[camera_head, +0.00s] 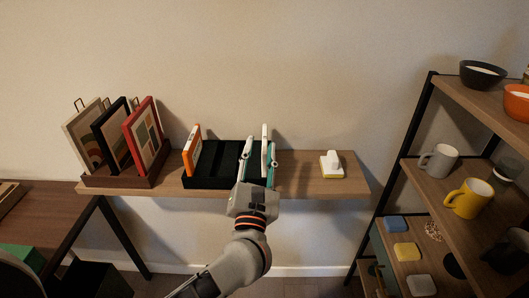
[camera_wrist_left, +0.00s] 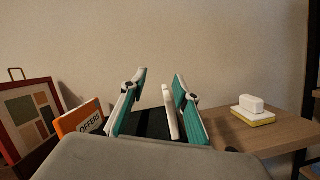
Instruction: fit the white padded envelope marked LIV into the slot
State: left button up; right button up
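A thin white upright piece (camera_head: 264,134), likely the padded envelope, stands at the right end of the black slotted rack (camera_head: 210,181) on the wall shelf. No LIV marking is readable. My left gripper (camera_head: 258,160) is open over the rack's right end, with its teal-padded fingers apart. In the left wrist view, the white piece (camera_wrist_left: 170,112) is between the fingers of the left gripper (camera_wrist_left: 157,98), close to the right finger and well apart from the left one. The fingers hide part of the rack and the white piece's lower end. My right gripper is not in view.
An orange item marked OFFERS (camera_wrist_left: 80,121) stands at the rack's left end. Framed pictures (camera_head: 143,136) stand in a brown holder further left. A white block on a yellow-edged base (camera_head: 331,165) sits right. A shelf unit with mugs (camera_head: 438,161) is at far right.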

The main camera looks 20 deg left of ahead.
aim_at(265, 145)
pick_arm(q)
jog(key=n, duration=0.1)
jog(key=w+n+g, duration=0.1)
jog(key=shift+w+d+f+n+y, duration=0.15)
jog(key=shift+w+d+n+y, duration=0.15)
jog(key=shift+n, duration=0.1)
jog(key=f+n+g, duration=0.1)
jog(key=f+n, duration=0.1)
jog(key=f, duration=0.1)
jog(key=w+a+f+g, duration=0.1)
jog(key=f, duration=0.1)
jog(key=shift+f+n+g, duration=0.1)
jog(key=shift+n+g, duration=0.2)
jog(key=shift+n, duration=0.1)
jog(key=x, duration=0.4)
jog(key=p+x, duration=0.1)
jog(key=x, duration=0.2)
jog(key=shift+w+d+f, duration=0.1)
jog(key=shift+w+d, duration=0.05)
jog(key=shift+w, duration=0.25)
grip_shut()
